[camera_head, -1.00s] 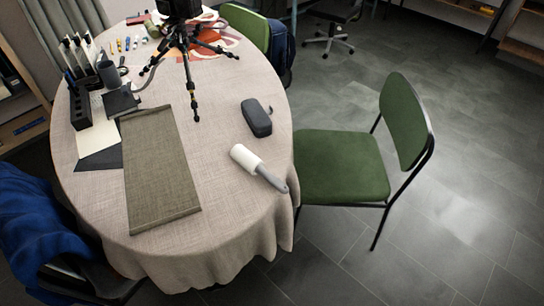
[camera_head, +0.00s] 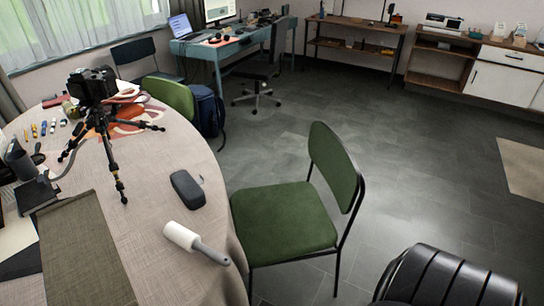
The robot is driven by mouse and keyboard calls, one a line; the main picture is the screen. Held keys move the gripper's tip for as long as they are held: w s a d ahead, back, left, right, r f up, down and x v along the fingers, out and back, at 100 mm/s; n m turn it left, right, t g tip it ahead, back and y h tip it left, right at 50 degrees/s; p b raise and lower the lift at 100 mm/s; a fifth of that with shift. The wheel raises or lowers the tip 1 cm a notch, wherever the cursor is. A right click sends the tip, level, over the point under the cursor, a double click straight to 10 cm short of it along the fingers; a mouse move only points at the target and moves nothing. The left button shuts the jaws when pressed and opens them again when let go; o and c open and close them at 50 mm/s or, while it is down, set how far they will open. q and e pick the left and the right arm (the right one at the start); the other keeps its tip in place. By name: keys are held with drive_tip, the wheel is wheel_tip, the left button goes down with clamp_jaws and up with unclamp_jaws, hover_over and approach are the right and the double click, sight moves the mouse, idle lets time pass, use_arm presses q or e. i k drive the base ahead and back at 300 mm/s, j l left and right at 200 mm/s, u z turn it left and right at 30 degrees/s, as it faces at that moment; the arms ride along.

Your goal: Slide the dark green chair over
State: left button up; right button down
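A dark green chair (camera_head: 283,222) with a thin black metal frame stands upright at the right side of the round table. Its backrest (camera_head: 336,166) is on the right and its seat faces the table, with the seat's left edge close to the tablecloth. The lower parts of its front legs are partly cut off or hidden. Neither of my grippers is in view.
The cloth-covered table (camera_head: 160,170) bears a camera on a tripod (camera_head: 95,92), a dark case (camera_head: 187,189) and a lint roller (camera_head: 193,241). A green chair (camera_head: 170,97) and blue backpack (camera_head: 207,112) stand behind. A black ribbed object (camera_head: 450,278) is at lower right. Floor (camera_head: 410,170) beyond is clear.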

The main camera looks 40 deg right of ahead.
sight(278, 223)
drive_tip(key=l+u, duration=0.2)
drive_tip(key=l, duration=0.25)
drive_tip(key=k+l+u, duration=0.15)
drive_tip(key=l, duration=0.25)
drive_tip(key=l+u, duration=0.2)
drive_tip(key=l, duration=0.25)
drive_tip(key=k+l+u, duration=0.15)
drive_tip(key=l, duration=0.25)
drive_tip(key=k+l+u, duration=0.2)
drive_tip(key=l, duration=0.2)
drive_tip(key=k+l+u, duration=0.15)
drive_tip(key=l, duration=0.25)
